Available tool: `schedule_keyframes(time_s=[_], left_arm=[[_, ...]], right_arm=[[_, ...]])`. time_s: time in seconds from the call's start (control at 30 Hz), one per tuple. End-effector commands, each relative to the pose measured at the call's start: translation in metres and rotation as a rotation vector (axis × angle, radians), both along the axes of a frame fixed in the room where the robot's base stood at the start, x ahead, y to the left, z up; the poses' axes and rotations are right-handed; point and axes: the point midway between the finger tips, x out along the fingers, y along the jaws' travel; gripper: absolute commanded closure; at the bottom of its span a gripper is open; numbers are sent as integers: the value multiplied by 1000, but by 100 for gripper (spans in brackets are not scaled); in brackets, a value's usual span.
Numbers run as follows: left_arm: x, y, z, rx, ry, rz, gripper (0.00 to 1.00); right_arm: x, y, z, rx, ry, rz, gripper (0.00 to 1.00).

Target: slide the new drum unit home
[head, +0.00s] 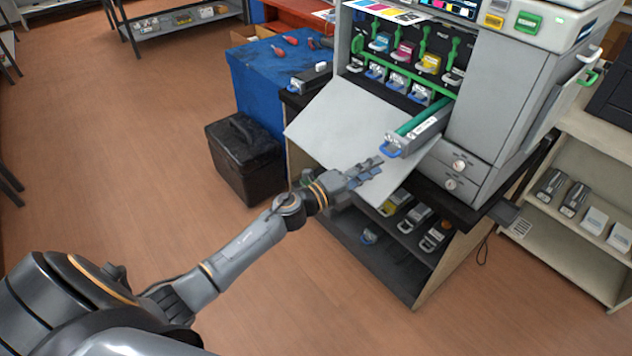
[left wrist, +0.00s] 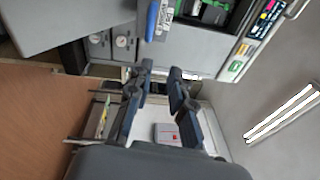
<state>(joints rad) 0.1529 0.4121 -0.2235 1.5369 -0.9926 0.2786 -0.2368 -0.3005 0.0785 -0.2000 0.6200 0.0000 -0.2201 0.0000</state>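The new drum unit (head: 424,128), grey with a green roller and a blue handle (head: 392,151), sticks out of the open printer (head: 505,90) above its lowered front flap (head: 340,125). How deep its far end sits is hard to tell. In the left wrist view the blue handle (left wrist: 152,20) shows at the top, beyond the fingertips. My left gripper (head: 373,168) is in front of and a little left of the handle, apart from it. Its two fingers (left wrist: 161,69) are parted with nothing between them. My right gripper is in neither view.
Several blue-handled units (head: 376,71) sit in the printer's slots, below coloured toner cartridges (head: 404,52). A similar unit (head: 310,78) lies left of the printer, near a blue-covered table (head: 258,75). A black case (head: 245,160) stands on the floor. The floor at left is clear.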

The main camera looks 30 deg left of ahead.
Motion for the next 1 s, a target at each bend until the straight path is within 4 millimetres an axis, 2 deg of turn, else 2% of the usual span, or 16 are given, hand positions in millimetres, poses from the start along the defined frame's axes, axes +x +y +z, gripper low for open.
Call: schedule_keyframes(time_s=[0.03,0.1,0.27,0.47,0.8,1.0], left_arm=[[-1,7,-12,-42,20,44,79],[-2,15,-20,-74,40,86,79],[1,20,-24,-96,53,116,79],[22,12,-21,-95,51,113,79],[68,-5,-16,-94,51,111,79],[85,-11,-14,-94,52,111,79]], right_arm=[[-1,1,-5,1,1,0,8],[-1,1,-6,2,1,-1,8],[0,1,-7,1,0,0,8],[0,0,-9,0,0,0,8],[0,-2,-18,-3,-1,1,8],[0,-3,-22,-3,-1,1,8]])
